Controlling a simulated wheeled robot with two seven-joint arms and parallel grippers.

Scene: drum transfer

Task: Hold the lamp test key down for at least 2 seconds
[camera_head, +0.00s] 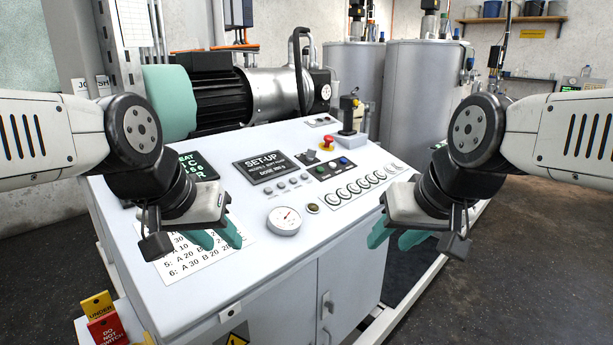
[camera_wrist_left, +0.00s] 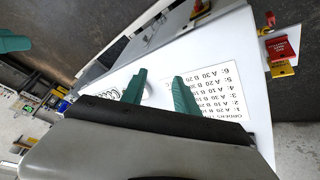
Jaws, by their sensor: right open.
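The white console (camera_head: 240,290) carries the keys; no label is readable enough to tell which is the lamp test key. Small grey keys (camera_head: 281,185) sit below the SET-UP display (camera_head: 266,164). A small dark round button (camera_head: 313,208) sits right of the dial gauge (camera_head: 284,221). A row of round white-faced controls (camera_head: 355,188) lies to the right. My left gripper (camera_head: 217,238) is open and empty above the printed sheet at the console's left; its parted fingers show in the left wrist view (camera_wrist_left: 160,90). My right gripper (camera_head: 396,238) is open and empty near the console's right front edge.
A red mushroom button (camera_head: 327,143) and a joystick box (camera_head: 349,130) stand at the back of the panel. The printed sheet (camera_head: 188,252) lies at the left. Red and yellow tags (camera_head: 106,327) hang at the front left. A motor and grey tanks (camera_head: 428,95) stand behind.

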